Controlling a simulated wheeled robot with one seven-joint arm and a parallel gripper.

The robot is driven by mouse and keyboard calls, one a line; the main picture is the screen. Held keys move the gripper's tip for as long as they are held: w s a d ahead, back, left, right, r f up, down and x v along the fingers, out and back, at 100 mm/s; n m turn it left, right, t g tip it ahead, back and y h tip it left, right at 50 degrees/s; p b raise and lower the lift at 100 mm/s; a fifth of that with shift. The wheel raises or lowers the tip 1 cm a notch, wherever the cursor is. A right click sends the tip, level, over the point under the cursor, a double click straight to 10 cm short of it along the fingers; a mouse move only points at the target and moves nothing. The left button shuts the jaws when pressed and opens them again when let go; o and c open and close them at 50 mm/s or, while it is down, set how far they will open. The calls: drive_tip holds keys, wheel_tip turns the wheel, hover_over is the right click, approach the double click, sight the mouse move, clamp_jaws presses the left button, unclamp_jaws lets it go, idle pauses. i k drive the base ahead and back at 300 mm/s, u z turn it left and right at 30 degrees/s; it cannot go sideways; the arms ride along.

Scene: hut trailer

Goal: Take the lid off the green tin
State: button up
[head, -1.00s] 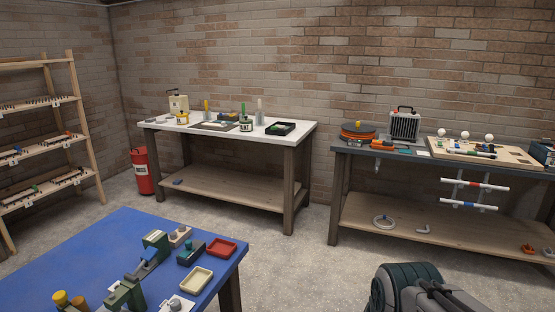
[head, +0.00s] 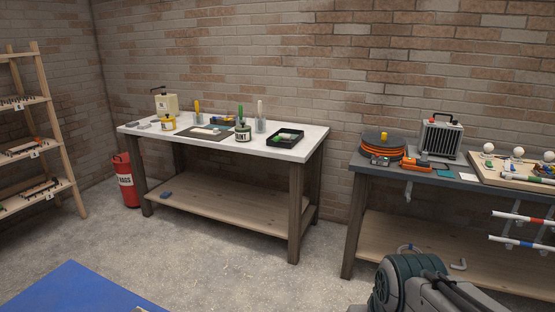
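A small paint tin (head: 243,135) with a pale label and a dark greenish rim stands upright on the white-topped bench, in front of a green-handled tool. It looks like the green tin. Its top seems covered, but the lid is too small to make out clearly. My folded arm (head: 408,285) shows at the bottom right, well apart from the tin. My gripper's fingertips are not in view.
On the white bench (head: 303,147) are a yellow tin (head: 168,123), a dark mat (head: 200,133), a black tray (head: 285,139) and a glass jar with a brush (head: 260,124). A blue-topped table (head: 70,290) is at lower left. A second bench (head: 365,160) is at right. Floor between is clear.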

sight(243, 127)
drive_tip(key=i, duration=2.9)
drive_tip(key=u, duration=1.8)
drive_tip(key=i, duration=3.1)
drive_tip(key=z, duration=3)
